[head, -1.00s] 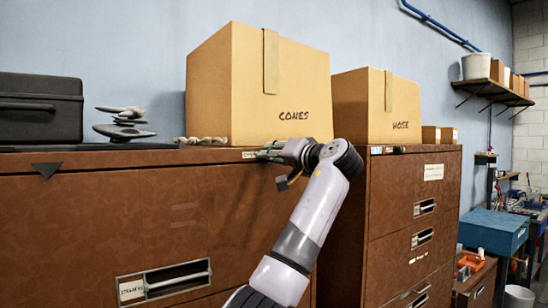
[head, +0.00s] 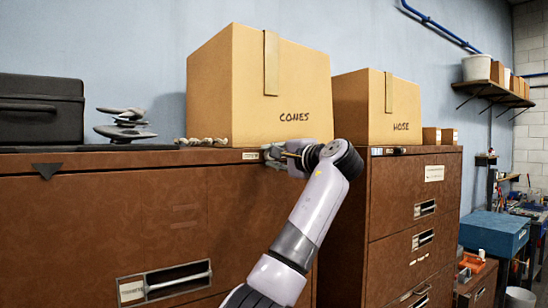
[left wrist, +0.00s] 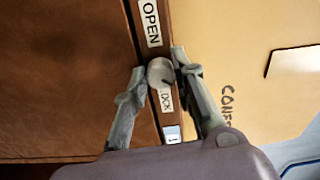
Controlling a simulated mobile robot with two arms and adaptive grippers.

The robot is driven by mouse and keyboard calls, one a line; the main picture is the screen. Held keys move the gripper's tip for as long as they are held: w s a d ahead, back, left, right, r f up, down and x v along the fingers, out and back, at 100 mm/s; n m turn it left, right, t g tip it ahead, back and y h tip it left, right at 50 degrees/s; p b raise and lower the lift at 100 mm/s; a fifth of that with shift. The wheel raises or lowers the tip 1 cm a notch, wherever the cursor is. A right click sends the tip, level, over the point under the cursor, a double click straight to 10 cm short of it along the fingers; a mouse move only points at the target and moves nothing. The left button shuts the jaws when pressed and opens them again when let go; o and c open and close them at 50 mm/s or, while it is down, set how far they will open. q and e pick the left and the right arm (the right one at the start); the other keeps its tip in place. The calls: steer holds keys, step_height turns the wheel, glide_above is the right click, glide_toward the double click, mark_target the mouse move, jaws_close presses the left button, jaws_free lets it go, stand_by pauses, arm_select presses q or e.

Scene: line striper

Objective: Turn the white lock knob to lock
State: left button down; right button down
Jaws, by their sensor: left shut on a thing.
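The pale lock knob (left wrist: 158,70) sits on the narrow brown rail of the cabinet in the left wrist view. An "OPEN" label (left wrist: 151,22) is above it, and a "LOCK" label (left wrist: 166,100), partly covered by the knob, is just below. A dark mark on the knob's lower right side lies toward the LOCK label. My left gripper (left wrist: 158,66) has one finger on each side of the knob and is shut on it. In the head view my left gripper (head: 275,154) is at the cabinet's top front edge, hiding the knob. My right gripper is not in view.
The brown cabinet (head: 110,220) carries a "CONES" box (head: 285,90) just behind the gripper. A dark case (head: 40,110) and grey stacked pieces (head: 125,125) stand left. A second cabinet (head: 410,215) with a "HOSE" box (head: 385,105) stands right.

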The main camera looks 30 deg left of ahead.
arm_select(q)
steer(key=shift+m, duration=0.5)
steer(key=c, duration=1.3)
jaws_free()
steer(key=shift+d, duration=0.1)
steer(key=shift+c, duration=0.2)
steer(key=v, duration=1.2)
steer(key=shift+w+f, duration=0.1)
steer(key=shift+w, duration=0.05)
